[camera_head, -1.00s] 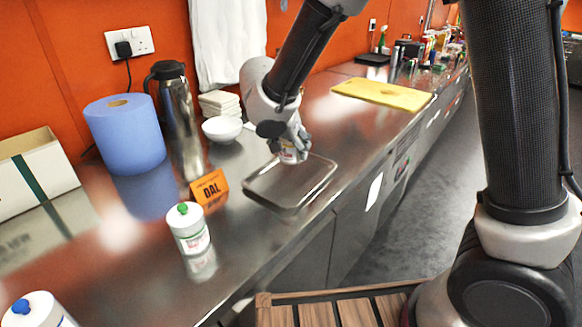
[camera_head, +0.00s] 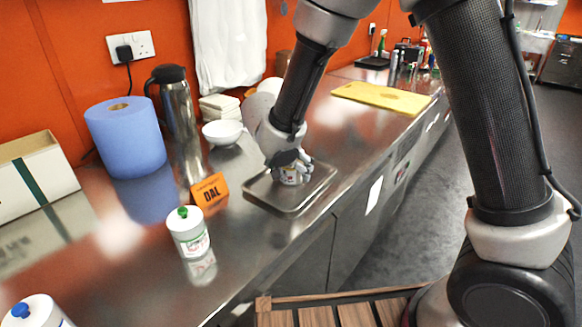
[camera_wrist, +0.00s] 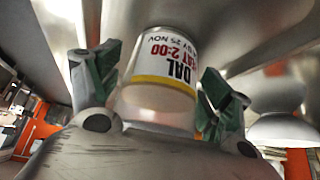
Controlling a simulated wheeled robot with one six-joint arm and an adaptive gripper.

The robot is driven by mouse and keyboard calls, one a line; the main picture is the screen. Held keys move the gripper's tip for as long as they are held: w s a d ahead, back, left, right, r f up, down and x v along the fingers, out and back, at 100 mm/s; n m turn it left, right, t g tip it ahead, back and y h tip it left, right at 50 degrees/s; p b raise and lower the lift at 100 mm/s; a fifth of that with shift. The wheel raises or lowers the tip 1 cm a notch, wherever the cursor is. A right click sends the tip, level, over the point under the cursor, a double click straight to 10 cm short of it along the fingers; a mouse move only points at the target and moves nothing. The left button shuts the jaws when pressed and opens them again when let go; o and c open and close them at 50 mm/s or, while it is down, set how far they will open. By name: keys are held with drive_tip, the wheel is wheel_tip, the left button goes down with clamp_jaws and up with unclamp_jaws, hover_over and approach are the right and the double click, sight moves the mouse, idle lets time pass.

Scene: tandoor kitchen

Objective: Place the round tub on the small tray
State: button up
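The round tub (camera_head: 291,177) is a small white tub with a yellow-edged label. The small tray (camera_head: 265,196) is a shallow metal tray on the counter. The tub is upright over the middle of the tray and looks to be down on its floor. My gripper (camera_head: 291,168) comes down from above with a finger on each side of the tub.
An orange DAL sign (camera_head: 209,190) and a green-capped bottle (camera_head: 188,232) stand left of the tray. A white bowl (camera_head: 222,132), steel flask (camera_head: 178,115) and blue paper roll (camera_head: 125,140) are behind. A yellow board (camera_head: 382,96) lies farther along. The counter's front edge is near the tray.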

drive_tip(key=v, duration=1.2)
drive_tip(key=s+d+r+n+g, duration=0.1)
drive_tip(key=d+r, duration=0.3)
drive_tip(key=d, duration=0.6)
drive_tip(key=s+d+r+g, duration=0.1)
drive_tip(key=d+r, duration=0.3)
drive_tip(key=d, duration=0.5)
drive_tip(key=s+d+r+n+y, duration=0.2)
drive_tip(key=s+d+n, duration=0.3)
drive_tip(key=s+d, duration=0.9)
drive_tip(key=s+y, duration=0.1)
drive_tip(key=s, duration=0.3)
drive_tip(key=shift+d+r, duration=0.1)
drive_tip(key=shift+d, duration=0.05)
